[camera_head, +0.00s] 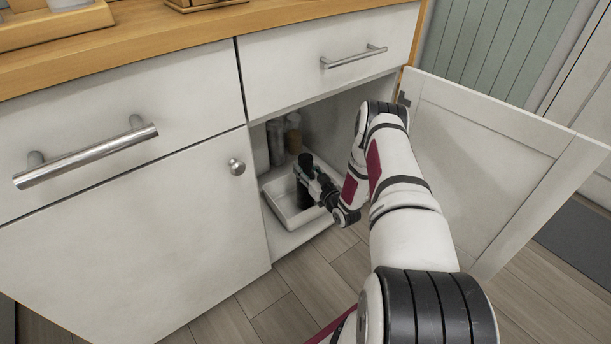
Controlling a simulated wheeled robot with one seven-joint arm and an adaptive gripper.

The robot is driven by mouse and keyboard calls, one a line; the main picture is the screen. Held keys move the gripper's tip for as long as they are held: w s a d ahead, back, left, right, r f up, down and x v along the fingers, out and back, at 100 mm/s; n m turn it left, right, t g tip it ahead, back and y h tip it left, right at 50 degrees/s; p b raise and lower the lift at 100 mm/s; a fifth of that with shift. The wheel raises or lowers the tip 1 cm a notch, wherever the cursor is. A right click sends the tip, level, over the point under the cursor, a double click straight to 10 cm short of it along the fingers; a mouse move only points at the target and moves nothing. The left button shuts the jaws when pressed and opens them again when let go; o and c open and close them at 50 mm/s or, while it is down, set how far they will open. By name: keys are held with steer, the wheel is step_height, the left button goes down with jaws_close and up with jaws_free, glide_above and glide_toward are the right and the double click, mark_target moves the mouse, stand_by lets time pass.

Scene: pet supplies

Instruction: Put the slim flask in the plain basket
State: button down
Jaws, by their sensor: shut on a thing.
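My gripper (312,187) reaches into the open lower cabinet and is shut on a slim dark flask (304,163). The flask is roughly upright, with its lower part partly behind the fingers. A plain white shallow basket (285,216) sits on the cabinet floor. The flask is over or inside this basket; I cannot tell whether its base touches the bottom. My gripper and wrist hide the basket's right side.
A grey bottle (275,144) and a brown-and-white container (293,136) stand behind the basket. The cabinet door (500,150) is swung open to the right of my arm. A drawer (325,55) and wooden counter (200,36) are above.

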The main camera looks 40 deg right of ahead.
steer(key=shift+f, duration=0.75)
steer(key=c, duration=1)
jaws_free()
steer(key=shift+s, duration=0.4)
steer(key=s+p, duration=0.4)
steer(key=s, duration=0.7)
steer(key=shift+a+p, duration=0.35)
steer(key=shift+a, duration=0.05)
steer(key=shift+s, duration=0.2)
